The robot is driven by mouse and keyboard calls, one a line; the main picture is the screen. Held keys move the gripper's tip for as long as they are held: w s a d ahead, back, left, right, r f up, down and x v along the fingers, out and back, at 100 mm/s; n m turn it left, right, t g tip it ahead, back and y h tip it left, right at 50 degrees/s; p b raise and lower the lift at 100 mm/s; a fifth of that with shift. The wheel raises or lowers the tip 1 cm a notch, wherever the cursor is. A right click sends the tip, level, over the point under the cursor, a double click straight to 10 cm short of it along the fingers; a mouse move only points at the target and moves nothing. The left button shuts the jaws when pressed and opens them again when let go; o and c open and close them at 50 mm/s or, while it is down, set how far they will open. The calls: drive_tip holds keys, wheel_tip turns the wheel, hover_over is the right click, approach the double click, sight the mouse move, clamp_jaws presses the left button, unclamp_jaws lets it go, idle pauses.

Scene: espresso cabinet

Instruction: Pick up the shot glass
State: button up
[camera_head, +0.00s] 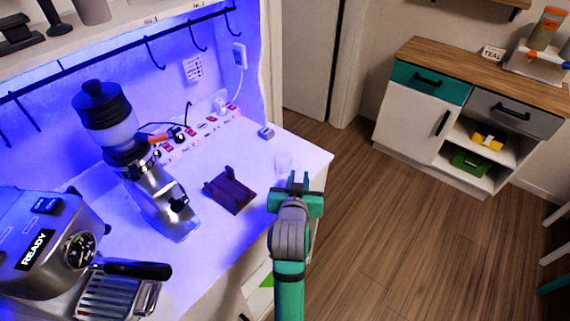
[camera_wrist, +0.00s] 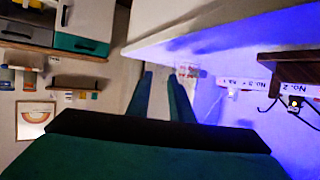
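The shot glass (camera_head: 283,161) is small and clear and stands upright near the right end of the white counter. It is faint in the head view; in the wrist view it shows as a clear shape (camera_wrist: 188,72) just beyond the tip of one finger. My teal gripper (camera_head: 298,182) is at the counter's right edge, on the near side of the glass. In the wrist view my two fingers (camera_wrist: 161,80) are apart with an empty gap between them. The glass appears off to the right of that gap. I cannot tell whether a finger touches it.
A dark brown stand (camera_head: 230,193) is on the counter left of my gripper. A grinder (camera_head: 150,180) and an espresso machine (camera_head: 50,245) stand further left. A power strip (camera_head: 205,127) runs along the wall. A small grey object (camera_head: 266,132) lies behind the glass. The floor to the right is open.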

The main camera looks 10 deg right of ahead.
sight(301, 168)
drive_tip(key=x, duration=0.7)
drive_tip(key=shift+d, duration=0.15)
drive_tip(key=shift+w, duration=0.25)
drive_tip(key=shift+s, duration=0.1)
clamp_jaws()
